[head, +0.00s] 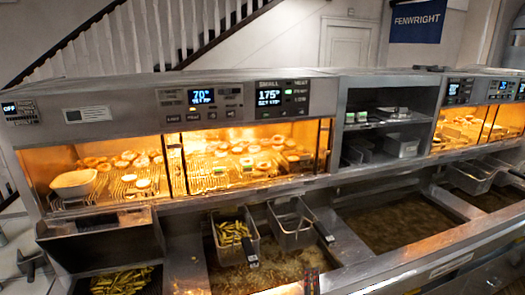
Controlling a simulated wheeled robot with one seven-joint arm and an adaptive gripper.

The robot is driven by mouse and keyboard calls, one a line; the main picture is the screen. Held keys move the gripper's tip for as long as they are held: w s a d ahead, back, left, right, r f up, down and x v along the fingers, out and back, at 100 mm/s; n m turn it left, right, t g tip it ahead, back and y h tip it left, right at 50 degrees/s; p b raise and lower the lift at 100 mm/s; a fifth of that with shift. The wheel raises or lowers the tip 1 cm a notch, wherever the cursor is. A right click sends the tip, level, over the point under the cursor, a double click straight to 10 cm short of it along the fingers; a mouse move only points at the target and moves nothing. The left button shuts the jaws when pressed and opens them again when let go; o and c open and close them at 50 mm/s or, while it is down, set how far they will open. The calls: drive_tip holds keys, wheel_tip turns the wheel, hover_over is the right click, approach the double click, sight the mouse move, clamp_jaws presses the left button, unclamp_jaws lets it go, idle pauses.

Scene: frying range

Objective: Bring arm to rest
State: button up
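My gripper is not in view, and I see no clear part of my arm. A fry basket (232,238) with green-yellow fries in it hangs over the fryer vat at the middle. A second fry basket (291,225) hangs beside it to the right and looks empty. A small dark upright piece at the bottom edge, right of the middle, is too cut off to tell what it is.
A steel frying range (380,265) spans the view. Its lit warming cabinet (250,165) holds rings and a white bowl (73,183). A dark oil vat (395,220) lies open at right. Fries lie in a bin (120,282) at bottom left. More baskets (470,175) hang far right.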

drive_tip(key=s+a+f+n+g+y+b, duration=0.1)
drive_tip(key=s+a+f+n+g+y, duration=0.1)
drive_tip(key=s+a+f+n+g, duration=0.25)
drive_tip(key=s+a+f+n+g+y, duration=0.2)
drive_tip(key=s+f+n+g, duration=0.25)
drive_tip(key=s+n, duration=0.25)
drive_tip(key=s+d+r+n+b, duration=0.3)
drive_tip(key=s+d+r, duration=0.2)
drive_tip(key=s+r, duration=0.2)
drive_tip(key=s+d+r+n+g+h+b, duration=0.1)
drive_tip(key=s+d+r+n+b, duration=0.2)
drive_tip(key=s+r, duration=0.5)
drive_tip(key=shift+s+d+b, duration=0.65)
drive_tip(key=shift+s+d, duration=0.45)
drive_tip(key=shift+s, duration=0.05)
drive_tip(key=shift+r, duration=0.1)
drive_tip(key=shift+c, duration=0.9)
drive_tip(key=shift+a, duration=0.1)
